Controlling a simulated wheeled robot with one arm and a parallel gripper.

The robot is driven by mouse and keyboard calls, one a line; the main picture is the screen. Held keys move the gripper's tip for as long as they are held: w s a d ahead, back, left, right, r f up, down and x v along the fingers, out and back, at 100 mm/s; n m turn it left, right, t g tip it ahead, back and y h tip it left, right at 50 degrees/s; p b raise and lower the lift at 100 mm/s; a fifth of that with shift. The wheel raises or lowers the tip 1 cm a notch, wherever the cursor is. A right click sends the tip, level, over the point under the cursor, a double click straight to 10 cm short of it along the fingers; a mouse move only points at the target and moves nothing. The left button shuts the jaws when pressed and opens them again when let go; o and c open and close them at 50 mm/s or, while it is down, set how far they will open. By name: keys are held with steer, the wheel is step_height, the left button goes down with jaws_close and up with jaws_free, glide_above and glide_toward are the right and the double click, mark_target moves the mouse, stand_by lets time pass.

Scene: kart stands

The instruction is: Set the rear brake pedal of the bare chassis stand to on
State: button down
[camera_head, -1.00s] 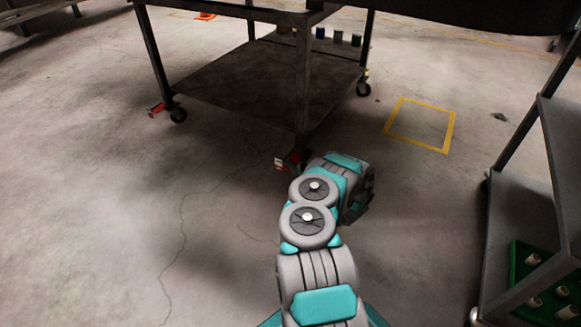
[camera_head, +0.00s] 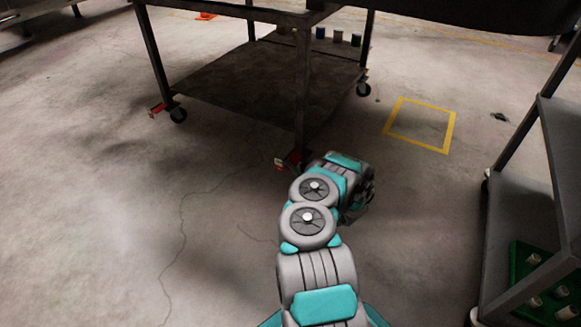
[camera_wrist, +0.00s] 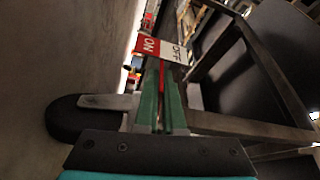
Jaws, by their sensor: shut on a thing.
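The dark metal stand (camera_head: 300,90) on casters stands ahead of me, with a lower shelf. A red brake pedal (camera_head: 282,164) sits at its nearest leg, partly hidden by my arm. Another red pedal (camera_head: 157,109) is at the left leg. In the wrist view, my gripper (camera_wrist: 162,85) has its green fingers closed together around a thin red part of the near brake pedal. A red and white ON/OFF plate (camera_wrist: 160,48) lies just beyond the fingertips. The gripper is hidden behind my arm in the head view.
A grey shelf cart (camera_head: 520,205) with a green tray (camera_head: 540,275) of small parts stands at right. A yellow floor square (camera_head: 420,125) lies right of the stand. Several small cans (camera_head: 338,37) stand on its shelf. Floor to the left is clear.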

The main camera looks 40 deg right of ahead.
steer(key=shift+w+d+f+n+t+p, duration=0.15)
steer(key=shift+f+n+t+p, duration=0.2)
steer(key=shift+n, duration=0.45)
steer(key=shift+s+d+f+n+t+p, duration=0.1)
steer(key=shift+f+n+t, duration=0.15)
steer(key=shift+f+n, duration=0.4)
steer(key=shift+r+n, duration=0.2)
steer(key=shift+n, duration=0.05)
steer(key=shift+w, duration=0.1)
steer(key=c, duration=1)
jaws_free()
steer(key=shift+y, duration=0.3)
steer(key=s, duration=0.2)
steer(key=s+f+p, duration=0.1)
steer(key=s, duration=0.2)
steer(key=s+p, duration=0.1)
steer(key=s, duration=0.1)
steer(key=shift+s+d+f, duration=0.2)
steer(key=shift+s+f, duration=0.05)
steer(key=shift+s, duration=0.1)
